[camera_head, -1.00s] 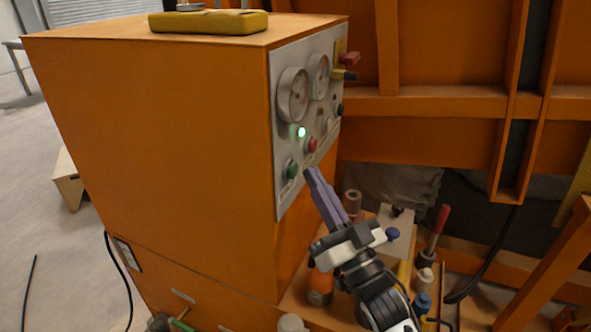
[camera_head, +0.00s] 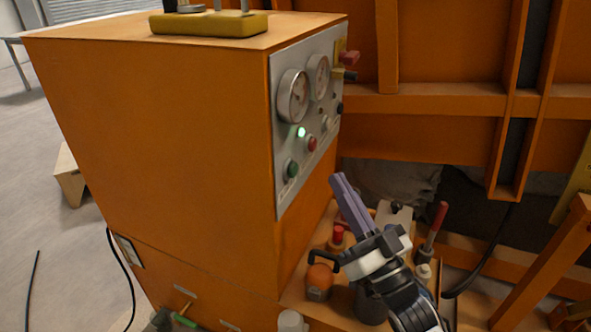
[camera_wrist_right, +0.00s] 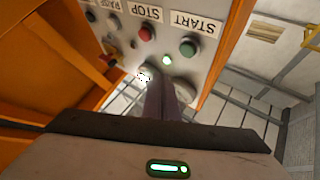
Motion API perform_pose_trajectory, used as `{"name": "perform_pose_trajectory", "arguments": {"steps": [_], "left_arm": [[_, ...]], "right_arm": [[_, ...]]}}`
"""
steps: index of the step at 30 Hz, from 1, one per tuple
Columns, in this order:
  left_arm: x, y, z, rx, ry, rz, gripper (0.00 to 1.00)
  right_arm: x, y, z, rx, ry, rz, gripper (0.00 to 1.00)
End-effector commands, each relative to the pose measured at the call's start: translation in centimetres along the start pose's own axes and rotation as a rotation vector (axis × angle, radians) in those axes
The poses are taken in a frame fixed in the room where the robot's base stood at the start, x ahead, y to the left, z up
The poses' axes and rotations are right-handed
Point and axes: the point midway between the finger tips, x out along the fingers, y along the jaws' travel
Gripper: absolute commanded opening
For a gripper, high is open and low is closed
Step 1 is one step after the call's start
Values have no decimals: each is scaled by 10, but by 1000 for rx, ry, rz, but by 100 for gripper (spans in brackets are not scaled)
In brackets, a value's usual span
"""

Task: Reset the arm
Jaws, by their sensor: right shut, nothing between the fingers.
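My right gripper (camera_head: 346,196) is in the head view, in front of the right edge of the orange cabinet and below its control panel. Its two purple-grey fingers lie together, shut and empty, pointing up and left. In the right wrist view the shut fingers (camera_wrist_right: 163,98) point toward the panel, apart from it as far as I can tell in the head view. The grey control panel (camera_head: 284,145) carries two gauges, a lit green lamp (camera_head: 301,132), a red button (camera_head: 312,143) and a green button (camera_head: 291,169). The wrist view shows the STOP (camera_wrist_right: 147,33) and START (camera_wrist_right: 188,46) buttons. My left gripper is out of view.
The orange cabinet (camera_head: 160,150) fills the left and middle. Below my right gripper a shelf holds an orange bottle (camera_head: 319,281), a red-capped item (camera_head: 337,236) and a red-handled tool (camera_head: 437,222). Orange beams (camera_head: 440,105) stand behind. A black cable (camera_head: 485,262) hangs at right.

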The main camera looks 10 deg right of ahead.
Motion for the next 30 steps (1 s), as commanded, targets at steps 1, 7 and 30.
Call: {"name": "perform_pose_trajectory", "arguments": {"steps": [1,7,30], "left_arm": [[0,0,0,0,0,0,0],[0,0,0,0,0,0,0],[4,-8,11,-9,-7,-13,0]], "right_arm": [[0,0,0,0,0,0,0],[-3,1,4,0,-13,7,0],[-360,-28,227,-102,-1216,260,0]]}}
